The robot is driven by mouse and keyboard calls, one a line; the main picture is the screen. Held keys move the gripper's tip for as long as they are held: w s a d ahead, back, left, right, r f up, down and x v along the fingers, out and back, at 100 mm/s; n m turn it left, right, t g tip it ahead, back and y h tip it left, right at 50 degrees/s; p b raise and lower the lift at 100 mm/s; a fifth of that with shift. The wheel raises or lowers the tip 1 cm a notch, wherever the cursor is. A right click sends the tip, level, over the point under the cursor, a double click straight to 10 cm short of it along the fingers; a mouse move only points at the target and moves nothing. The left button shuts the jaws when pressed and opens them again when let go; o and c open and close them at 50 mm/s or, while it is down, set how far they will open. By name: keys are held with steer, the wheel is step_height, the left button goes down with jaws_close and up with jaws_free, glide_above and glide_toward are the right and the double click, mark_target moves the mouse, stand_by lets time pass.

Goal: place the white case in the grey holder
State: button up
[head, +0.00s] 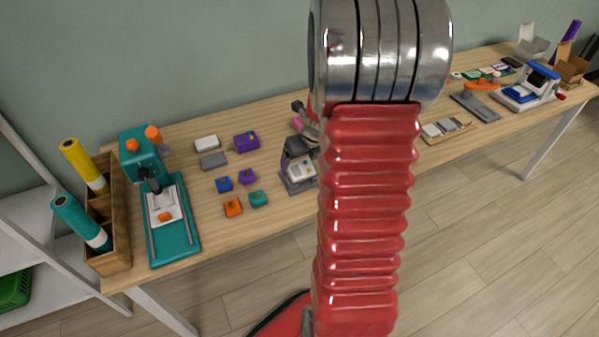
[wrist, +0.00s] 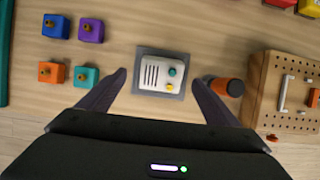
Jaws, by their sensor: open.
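The white case (wrist: 160,74), with dark slots and teal and yellow buttons, sits within the outline of the square grey holder (wrist: 137,80) in the wrist view. The holder's rim shows around it; whether the case is fully seated I cannot tell. In the head view the case (head: 302,171) and the holder (head: 299,187) are on the table, left of my red arm. My gripper (wrist: 158,80) is open, its dark fingers on either side of the case with gaps between. In the head view my arm hides part of this area.
Small coloured cubes (wrist: 88,30) stand left of the holder. An orange-topped cylinder (wrist: 228,87) stands close to the right finger, with a wooden pegboard (wrist: 258,95) beyond. A teal press (head: 172,225) is at the table's left end. Bare wood lies around the holder.

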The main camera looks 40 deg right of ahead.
mark_target(300, 167)
steer(key=shift+x, duration=2.1)
steer(key=shift+d, duration=0.15)
steer(key=c, duration=1.3)
steer(key=shift+r, duration=0.1)
step_height(300, 167, up, 10)
steer(key=shift+f, duration=0.1)
